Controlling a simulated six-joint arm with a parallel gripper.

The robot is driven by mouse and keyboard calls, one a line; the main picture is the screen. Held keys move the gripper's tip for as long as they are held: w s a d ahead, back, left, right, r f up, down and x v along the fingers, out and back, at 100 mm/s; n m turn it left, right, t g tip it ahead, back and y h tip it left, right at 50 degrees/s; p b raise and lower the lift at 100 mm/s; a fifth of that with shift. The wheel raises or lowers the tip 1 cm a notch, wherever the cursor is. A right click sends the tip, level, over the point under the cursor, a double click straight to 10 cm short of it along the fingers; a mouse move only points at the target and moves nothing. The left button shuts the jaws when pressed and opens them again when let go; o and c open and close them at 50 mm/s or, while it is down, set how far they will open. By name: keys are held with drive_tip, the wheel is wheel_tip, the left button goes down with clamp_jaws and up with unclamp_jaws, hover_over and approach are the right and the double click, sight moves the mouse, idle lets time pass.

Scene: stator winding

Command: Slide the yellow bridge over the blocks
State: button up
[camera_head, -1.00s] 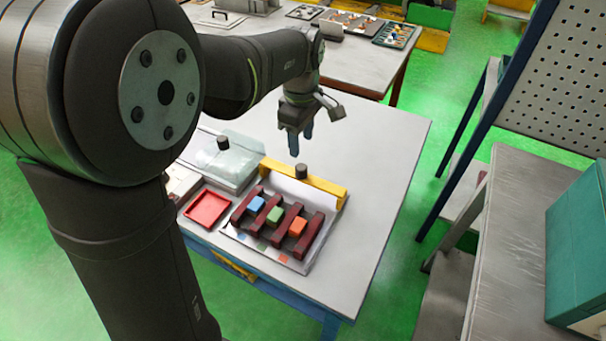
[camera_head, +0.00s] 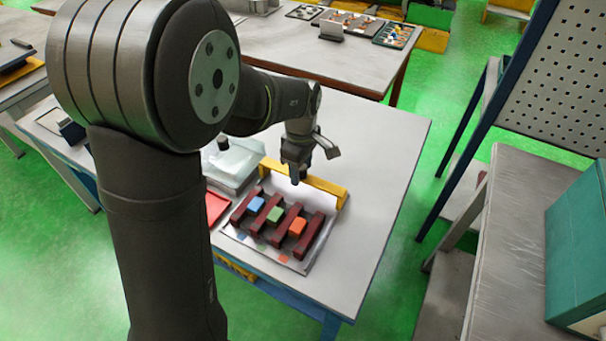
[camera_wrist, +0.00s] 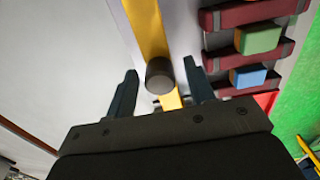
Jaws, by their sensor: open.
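The yellow bridge (camera_head: 323,184) is a long bar with a dark round knob, standing behind the blocks. In the wrist view the bridge (camera_wrist: 146,28) runs between my fingers, and its knob (camera_wrist: 159,75) sits between the fingertips. My gripper (camera_head: 294,180) is open above the middle of the bridge; in the head view it hides the knob. In the wrist view my gripper (camera_wrist: 160,85) has a finger on each side of the knob, with gaps. The blue block (camera_head: 256,204), green block (camera_head: 274,214) and orange block (camera_head: 297,227) sit between dark red bars (camera_head: 310,236).
A clear lidded box (camera_head: 232,162) with a dark knob stands left of the bridge. A red tray (camera_head: 216,206) is partly hidden by my arm. The grey table (camera_head: 375,160) is bare to the right. Another table stands behind.

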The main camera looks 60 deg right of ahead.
drive_tip(key=c, duration=0.8)
drive_tip(key=shift+o, duration=0.4)
drive_tip(key=shift+a, duration=5.85)
drive_tip(key=o, duration=0.7)
drive_tip(key=shift+a, duration=0.1)
drive_tip(key=shift+r, duration=0.1)
drive_tip(key=shift+r, duration=2.95)
drive_tip(key=shift+f, duration=0.15)
